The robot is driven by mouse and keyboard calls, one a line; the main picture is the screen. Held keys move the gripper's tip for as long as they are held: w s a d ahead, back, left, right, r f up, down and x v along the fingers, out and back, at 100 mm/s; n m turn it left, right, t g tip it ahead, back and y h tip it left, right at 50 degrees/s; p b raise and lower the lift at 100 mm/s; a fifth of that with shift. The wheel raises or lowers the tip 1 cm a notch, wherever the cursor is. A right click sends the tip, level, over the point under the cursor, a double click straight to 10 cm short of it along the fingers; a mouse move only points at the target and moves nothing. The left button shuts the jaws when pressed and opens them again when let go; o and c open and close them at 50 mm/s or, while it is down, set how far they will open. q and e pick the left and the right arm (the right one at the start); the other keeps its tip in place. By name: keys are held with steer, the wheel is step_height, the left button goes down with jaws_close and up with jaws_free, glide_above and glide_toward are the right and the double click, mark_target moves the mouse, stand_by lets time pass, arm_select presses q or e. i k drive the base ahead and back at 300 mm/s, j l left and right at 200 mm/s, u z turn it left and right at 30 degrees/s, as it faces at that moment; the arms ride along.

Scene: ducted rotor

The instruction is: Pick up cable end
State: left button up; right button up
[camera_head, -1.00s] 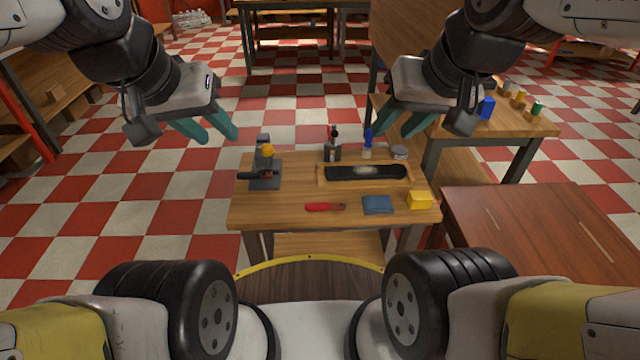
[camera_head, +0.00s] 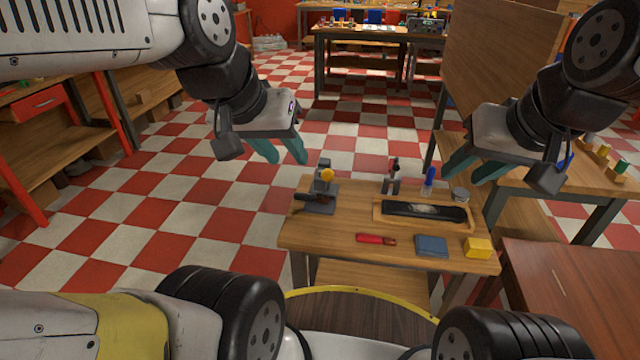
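I cannot make out a cable end in the head view. A small wooden worktable (camera_head: 335,238) carries several items. A dark grey fixture (camera_head: 321,200) with a yellow knob stands at its left end. A long black item (camera_head: 400,209) lies in a shallow wooden tray (camera_head: 470,228). My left gripper (camera_head: 289,160), with teal fingers, is open and empty in the air, up and left of the fixture in the picture. My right gripper (camera_head: 461,177) is open and empty, in the air above the table's right back corner in the picture.
A red-handled tool (camera_head: 374,239), a blue cloth-like square (camera_head: 431,246) and a yellow block (camera_head: 478,247) lie along the front. A small dark stand (camera_head: 391,177), a blue-topped bottle (camera_head: 429,182) and a round tin (camera_head: 460,195) stand behind. A brown table (camera_head: 570,290) is close at right.

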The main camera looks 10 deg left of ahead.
mark_target(305, 197)
steer(key=i+j+u, duration=0.25)
steer(key=j, duration=0.3)
steer(key=i+j+u, duration=0.3)
steer(key=j, duration=0.2)
steer(key=i, duration=0.05)
